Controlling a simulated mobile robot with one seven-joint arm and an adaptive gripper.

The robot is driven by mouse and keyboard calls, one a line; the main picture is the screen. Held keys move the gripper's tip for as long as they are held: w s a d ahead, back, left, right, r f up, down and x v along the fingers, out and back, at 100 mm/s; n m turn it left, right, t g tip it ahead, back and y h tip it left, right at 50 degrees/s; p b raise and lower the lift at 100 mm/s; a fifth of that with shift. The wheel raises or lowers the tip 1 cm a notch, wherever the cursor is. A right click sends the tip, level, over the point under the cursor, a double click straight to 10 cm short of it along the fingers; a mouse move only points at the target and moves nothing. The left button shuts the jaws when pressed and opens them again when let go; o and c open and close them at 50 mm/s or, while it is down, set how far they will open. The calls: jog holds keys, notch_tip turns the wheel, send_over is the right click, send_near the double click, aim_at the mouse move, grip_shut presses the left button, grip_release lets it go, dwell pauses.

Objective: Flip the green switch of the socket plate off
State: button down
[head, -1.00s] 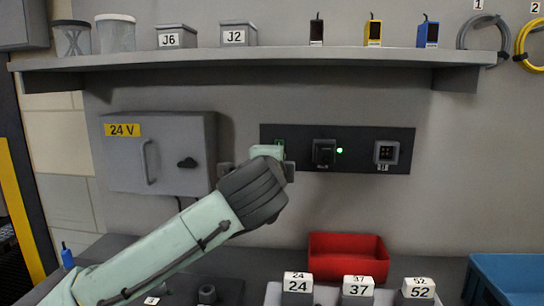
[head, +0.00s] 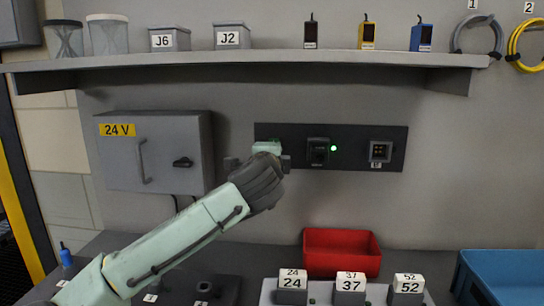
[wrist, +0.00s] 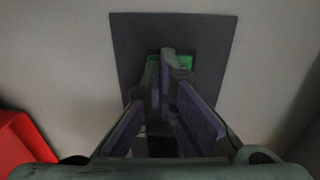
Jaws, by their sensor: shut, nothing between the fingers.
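The dark socket plate (head: 360,134) is on the wall, with its left end behind my gripper (head: 268,160). In the wrist view the plate (wrist: 215,32) fills the upper middle. The green switch (wrist: 185,62) shows there as a bright green patch behind and beside my fingertips (wrist: 166,56), which partly hide it. My gripper is shut and empty, its tips at or very close to the switch. I cannot tell whether they touch it. In the head view my gripper covers most of the switch, so its position is not readable.
A grey 24 V cabinet (head: 155,165) is close to the left. A shelf (head: 270,59) runs above. A red bin (head: 342,240) and numbered blocks sit below.

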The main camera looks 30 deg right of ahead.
jog(key=shift+w+d+f+t+h+b, duration=0.15)
jog(key=shift+t+h+b, duration=0.25)
jog(key=shift+b, duration=0.6)
jog(key=v, duration=0.7)
jog(key=shift+s+f, duration=0.1)
jog(key=shift+s, duration=0.15)
